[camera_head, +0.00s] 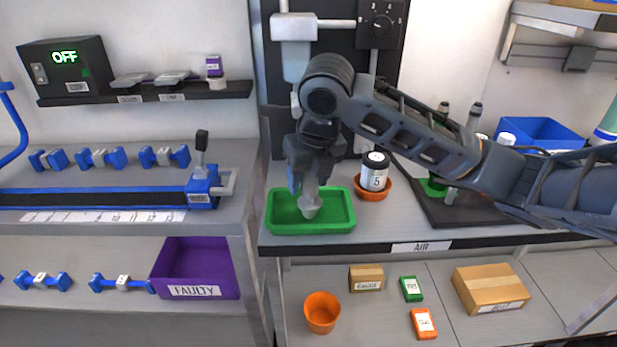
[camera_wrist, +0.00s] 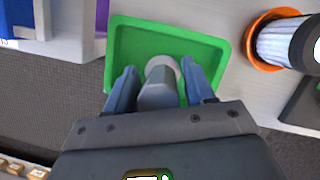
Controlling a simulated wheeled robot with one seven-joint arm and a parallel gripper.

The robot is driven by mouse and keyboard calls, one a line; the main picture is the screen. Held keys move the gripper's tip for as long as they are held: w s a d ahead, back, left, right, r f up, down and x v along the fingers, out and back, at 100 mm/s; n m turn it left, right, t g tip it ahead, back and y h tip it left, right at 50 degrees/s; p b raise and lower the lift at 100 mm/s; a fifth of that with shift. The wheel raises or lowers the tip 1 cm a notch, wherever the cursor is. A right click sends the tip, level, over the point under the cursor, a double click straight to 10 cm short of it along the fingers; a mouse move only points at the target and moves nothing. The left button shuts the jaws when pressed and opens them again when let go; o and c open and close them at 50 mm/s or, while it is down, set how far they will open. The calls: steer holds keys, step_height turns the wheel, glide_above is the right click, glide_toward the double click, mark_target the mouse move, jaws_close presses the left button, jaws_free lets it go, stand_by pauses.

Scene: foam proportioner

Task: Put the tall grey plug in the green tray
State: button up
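The tall grey plug (camera_head: 310,203) hangs from my gripper (camera_head: 309,182) over the green tray (camera_head: 283,222), its wide lower end inside the tray's outline. In the wrist view the plug (camera_wrist: 158,88) sits between the two blue fingers of my gripper (camera_wrist: 160,85), which look shut on it. The green tray (camera_wrist: 213,52) lies below, with no other thing seen in it. I cannot tell whether the plug's lower end touches the tray floor.
A white jar labelled 5 (camera_head: 374,178) stands in an orange dish (camera_head: 372,194) just right of the tray. A black board (camera_head: 462,212) with bottles is farther right. The bench's front edge (camera_head: 330,246) is close in front. A purple bin (camera_head: 195,270) sits lower left.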

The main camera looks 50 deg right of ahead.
steer(key=shift+o, duration=0.7)
steer(key=shift+r, duration=0.2)
steer(key=v, duration=1.2)
steer(key=shift+p, duration=0.35)
steer(key=shift+a+f, duration=0.1)
steer(key=shift+a, duration=0.05)
